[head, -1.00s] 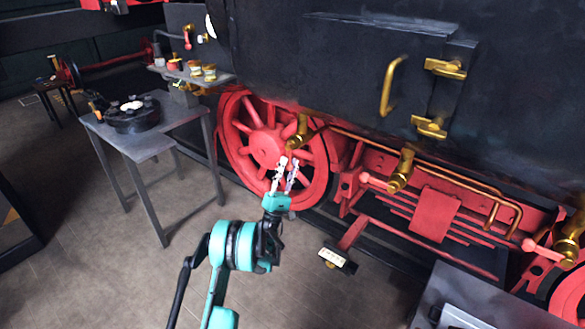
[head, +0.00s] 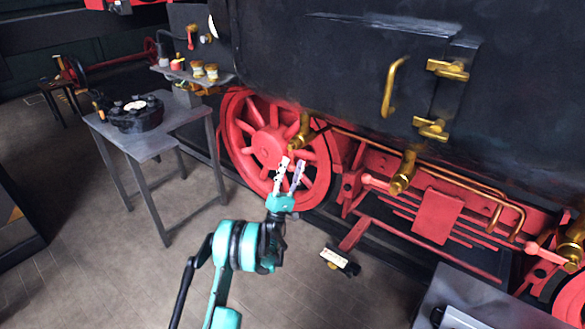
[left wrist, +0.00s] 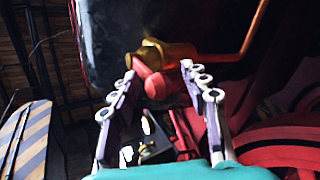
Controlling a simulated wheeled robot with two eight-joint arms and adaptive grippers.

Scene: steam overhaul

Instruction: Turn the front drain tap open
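A brass drain tap (head: 303,135) hangs under the dark tank side, above the red spoked wheel. In the left wrist view the tap's brass body (left wrist: 168,54) shows ahead, with a red lever ending in a round red knob (left wrist: 157,87). My left gripper (head: 292,162) is just below this tap in the head view. Its two fingers (left wrist: 160,80) are open and apart, and the red knob appears between them; I cannot tell the remaining distance. Nothing is held. Two similar brass taps, the middle one (head: 403,172) and the right one (head: 573,240), sit further right. My right gripper is not in view.
The red wheel (head: 268,150) and copper pipes (head: 460,185) lie close to the left gripper. A grey table (head: 150,145) with a dark round part stands left. A small dark box with a white label (head: 337,260) is below right. Floor is free in front.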

